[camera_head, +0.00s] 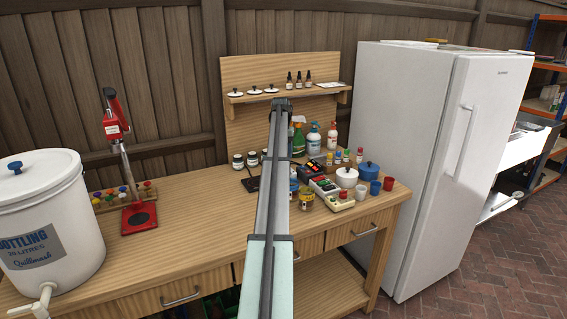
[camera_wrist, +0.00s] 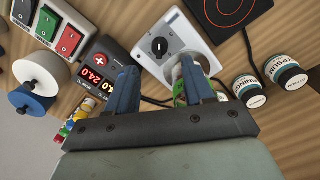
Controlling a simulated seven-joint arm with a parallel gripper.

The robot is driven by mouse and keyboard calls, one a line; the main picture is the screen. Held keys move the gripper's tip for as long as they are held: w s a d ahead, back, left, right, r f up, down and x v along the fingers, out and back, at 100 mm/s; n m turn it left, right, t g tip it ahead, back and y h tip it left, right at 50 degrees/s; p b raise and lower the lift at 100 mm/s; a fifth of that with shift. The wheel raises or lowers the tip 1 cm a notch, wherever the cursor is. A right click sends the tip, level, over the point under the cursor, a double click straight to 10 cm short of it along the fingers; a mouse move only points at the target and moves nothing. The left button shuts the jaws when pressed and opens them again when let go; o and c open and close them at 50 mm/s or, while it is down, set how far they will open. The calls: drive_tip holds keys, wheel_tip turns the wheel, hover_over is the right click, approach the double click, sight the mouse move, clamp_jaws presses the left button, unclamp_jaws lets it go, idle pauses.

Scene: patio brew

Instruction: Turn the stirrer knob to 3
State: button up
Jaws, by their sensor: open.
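A white box (camera_wrist: 186,35) with a round black knob (camera_wrist: 159,46) shows at the upper middle of the wrist view. The knob carries a light pointer mark; the dial numbers around it are too small to read. My gripper (camera_wrist: 158,78) is open, with two blue fingers spread and nothing between them. In the picture the knob lies just above the gap between the fingertips; I see no contact. A green and white bottle partly shows behind the right finger. In the head view my arm covers this part of the bench, and the knob and fingertips are hidden.
A tall fridge (camera_head: 440,150) stands beside the bench.

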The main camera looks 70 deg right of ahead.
wheel_tip(320, 180, up, 7)
drive_tip(key=shift+w, duration=0.15)
idle(0.4)
drive_tip(key=shift+c, duration=0.6)
drive_tip(key=shift+n, duration=0.4)
drive_tip(key=w+a, duration=0.1)
drive_tip(key=w, duration=0.1)
drive_tip(key=w+a+f, duration=0.1)
drive_tip(key=w, duration=0.1)
drive_tip(key=w+a+f, duration=0.1)
drive_tip(key=w, duration=0.2)
drive_tip(key=c, duration=0.6)
drive_tip(key=shift+n+g, duration=0.3)
drive_tip(key=shift+g, duration=0.3)
drive_tip(key=w+a+f, duration=0.3)
drive_tip(key=w+a, duration=0.1)
drive_tip(key=shift+w+a+f, duration=0.25)
drive_tip(key=shift+w+f, duration=0.1)
drive_tip(key=shift+w, duration=0.05)
clamp_jaws()
drive_tip(key=s+d+r+m+g+h, duration=0.1)
drive_tip(key=s+d+m+g+h, duration=0.3)
drive_tip(key=s+m, duration=0.1)
drive_tip(key=shift+x, duration=4.85)
